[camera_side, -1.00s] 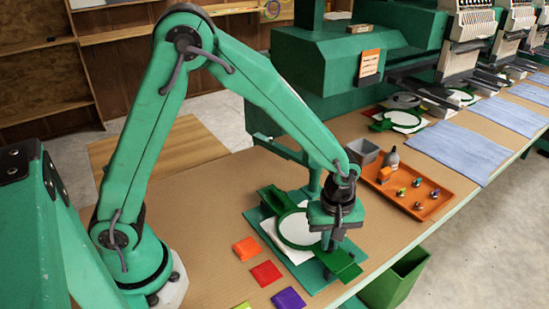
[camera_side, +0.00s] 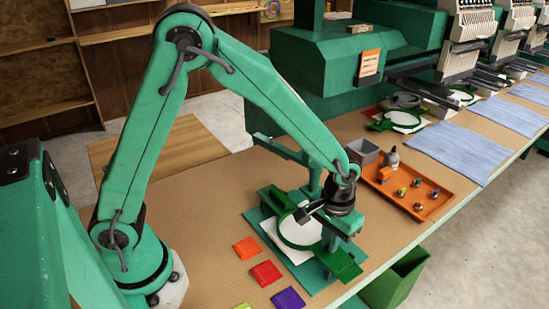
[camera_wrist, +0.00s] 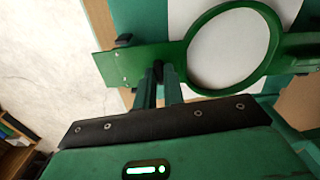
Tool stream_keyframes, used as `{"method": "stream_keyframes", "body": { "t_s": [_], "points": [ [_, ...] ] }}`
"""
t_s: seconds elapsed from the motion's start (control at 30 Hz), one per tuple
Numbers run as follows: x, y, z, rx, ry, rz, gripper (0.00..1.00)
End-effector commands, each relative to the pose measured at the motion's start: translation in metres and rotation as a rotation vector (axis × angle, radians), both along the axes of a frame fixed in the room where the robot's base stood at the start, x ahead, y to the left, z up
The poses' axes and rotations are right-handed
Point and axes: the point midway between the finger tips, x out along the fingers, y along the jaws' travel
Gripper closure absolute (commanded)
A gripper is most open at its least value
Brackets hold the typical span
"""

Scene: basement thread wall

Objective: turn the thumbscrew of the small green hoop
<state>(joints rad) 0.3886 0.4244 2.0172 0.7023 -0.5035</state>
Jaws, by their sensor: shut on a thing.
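The small green hoop (camera_side: 284,240) lies on white fabric on the green fixture plate, under my gripper (camera_side: 328,240). In the wrist view the hoop (camera_wrist: 191,40) is a green ring around white fabric, with a flat green arm (camera_wrist: 128,64) to its left. The dark thumbscrew (camera_wrist: 158,70) shows at the hoop's near left side, between the tips of my gripper (camera_wrist: 158,78). My gripper is shut on the thumbscrew. The fingers partly hide it. In the side view the thumbscrew is hidden behind my gripper.
An orange tray (camera_side: 440,203) with small spools and a grey bin (camera_side: 363,152) stand to the right. Red, orange and purple squares (camera_side: 288,299) lie left of the plate. A green bin (camera_side: 395,282) is below the table edge.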

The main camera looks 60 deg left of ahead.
Motion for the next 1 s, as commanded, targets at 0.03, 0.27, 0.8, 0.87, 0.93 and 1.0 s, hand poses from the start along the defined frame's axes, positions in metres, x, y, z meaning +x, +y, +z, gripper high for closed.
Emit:
{"method": "stream_keyframes", "body": {
  "t_s": [0.03, 0.27, 0.8, 0.87, 0.93, 1.0],
  "points": [
    [0.0, -0.0001, 0.0001, 0.0, 0.0, -0.045, 1.0],
    [0.0, -0.0001, 0.0001, -0.001, 0.0, -0.263, 1.0],
    [-0.0001, 0.0, 0.0, -0.002, 0.001, -0.777, 1.0],
    [-0.0001, 0.0, 0.0, -0.002, 0.001, -0.833, 1.0],
    [-0.0001, 0.0, 0.0, -0.002, 0.001, -0.9, 1.0],
    [-0.0001, 0.0, 0.0, -0.002, 0.002, -0.967, 1.0]
  ]
}}
